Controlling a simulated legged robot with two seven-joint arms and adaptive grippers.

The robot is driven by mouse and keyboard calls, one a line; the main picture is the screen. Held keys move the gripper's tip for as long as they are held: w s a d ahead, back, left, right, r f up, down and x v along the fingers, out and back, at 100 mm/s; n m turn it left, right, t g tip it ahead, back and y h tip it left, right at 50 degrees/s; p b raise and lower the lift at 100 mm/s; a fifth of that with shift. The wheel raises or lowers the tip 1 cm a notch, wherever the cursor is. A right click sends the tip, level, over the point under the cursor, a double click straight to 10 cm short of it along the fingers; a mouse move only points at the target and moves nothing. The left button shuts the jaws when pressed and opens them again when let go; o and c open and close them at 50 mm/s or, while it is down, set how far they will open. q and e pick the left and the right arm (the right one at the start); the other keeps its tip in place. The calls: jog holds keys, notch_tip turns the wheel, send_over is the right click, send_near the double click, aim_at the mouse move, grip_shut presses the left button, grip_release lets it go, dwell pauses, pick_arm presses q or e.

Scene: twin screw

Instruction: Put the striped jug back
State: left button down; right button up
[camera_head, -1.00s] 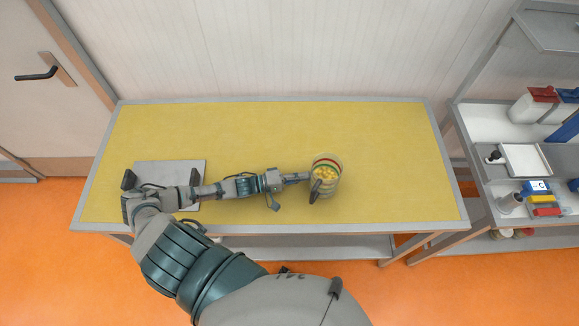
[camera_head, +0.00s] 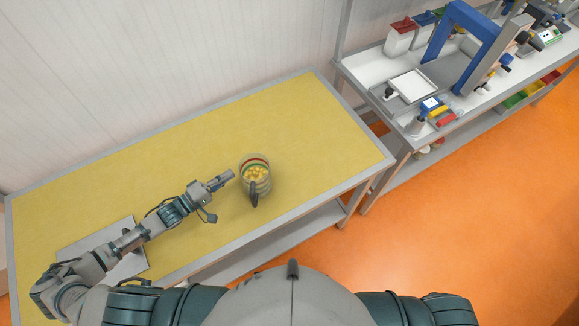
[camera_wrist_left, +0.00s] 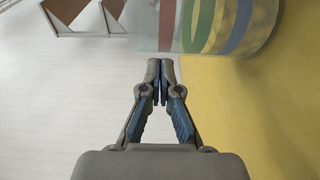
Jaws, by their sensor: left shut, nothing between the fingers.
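The striped jug (camera_head: 255,180) stands upright on the yellow table. It is see-through with red, green and blue bands, has yellow pieces inside, and its dark handle faces the table's front edge. My left gripper (camera_head: 231,175) is shut and empty, with its tips just left of the jug and pointing at it. In the left wrist view the jug's banded wall (camera_wrist_left: 215,25) is just beyond the shut fingertips (camera_wrist_left: 160,72). I cannot tell whether they touch it. My right gripper is out of view.
A grey plate (camera_head: 132,262) lies on the table under my left arm. To the right a side bench holds a white tray (camera_head: 411,86), a blue frame (camera_head: 478,30), coloured boxes and containers. The yellow table (camera_head: 300,110) is clear behind and right of the jug.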

pick_arm(q)
notch_tip(320, 180, up, 9)
jog(key=d, duration=0.2)
jog(key=s+d+b, duration=0.1)
jog(key=d, duration=1.8)
jog(key=shift+d+f+b, duration=0.25)
jog(key=shift+d+b, duration=0.1)
jog(key=shift+b, duration=0.05)
jog(key=shift+s, duration=0.1)
